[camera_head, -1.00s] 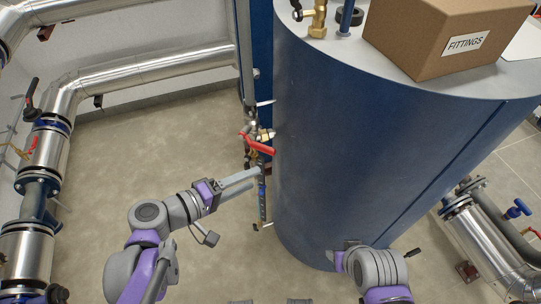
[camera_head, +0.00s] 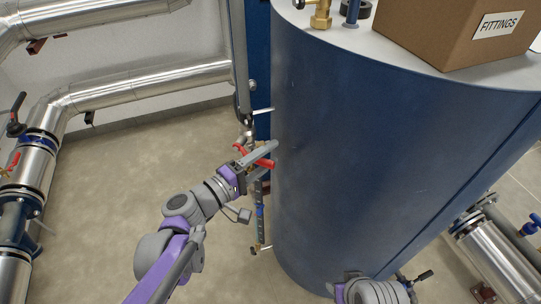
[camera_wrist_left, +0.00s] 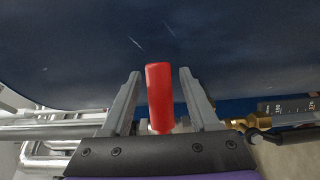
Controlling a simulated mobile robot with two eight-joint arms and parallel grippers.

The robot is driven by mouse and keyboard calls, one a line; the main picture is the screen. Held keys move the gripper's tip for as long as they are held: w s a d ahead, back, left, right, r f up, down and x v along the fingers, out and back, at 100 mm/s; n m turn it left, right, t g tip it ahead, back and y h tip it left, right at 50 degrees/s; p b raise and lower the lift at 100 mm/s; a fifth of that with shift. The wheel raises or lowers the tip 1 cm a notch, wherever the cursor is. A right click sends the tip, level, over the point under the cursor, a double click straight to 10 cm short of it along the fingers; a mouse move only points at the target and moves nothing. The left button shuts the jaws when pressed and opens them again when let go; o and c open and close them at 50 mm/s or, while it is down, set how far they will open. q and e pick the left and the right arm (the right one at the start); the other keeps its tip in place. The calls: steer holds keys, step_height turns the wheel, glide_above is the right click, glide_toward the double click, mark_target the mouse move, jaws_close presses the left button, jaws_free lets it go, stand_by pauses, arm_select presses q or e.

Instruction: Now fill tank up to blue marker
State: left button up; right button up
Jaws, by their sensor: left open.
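The tall blue tank (camera_head: 390,160) fills the middle and right of the head view. A valve with a red handle (camera_head: 264,163) sits at its left side. My left gripper (camera_head: 272,150) is open around the red handle. In the left wrist view the red handle (camera_wrist_left: 160,98) stands between the two fingers, with a gap on each side. A narrow upright level gauge (camera_head: 260,210) with blue on it hangs below the valve. Part of a dark numbered scale (camera_wrist_left: 290,107) shows at right in the wrist view. I cannot make out the fill level. My right gripper's fingers are hidden.
A cardboard box marked FITTINGS (camera_head: 460,35) and a brass fitting (camera_head: 321,15) stand on the tank top. Silver pipes (camera_head: 150,88) run along the left wall, others (camera_head: 500,250) at lower right. The floor (camera_head: 120,170) left of the tank is clear.

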arm_select(q)
steer(key=shift+w+d, duration=0.3)
steer(key=shift+d, duration=0.1)
steer(key=shift+c, duration=0.2)
jaws_close()
stand_by(1.1)
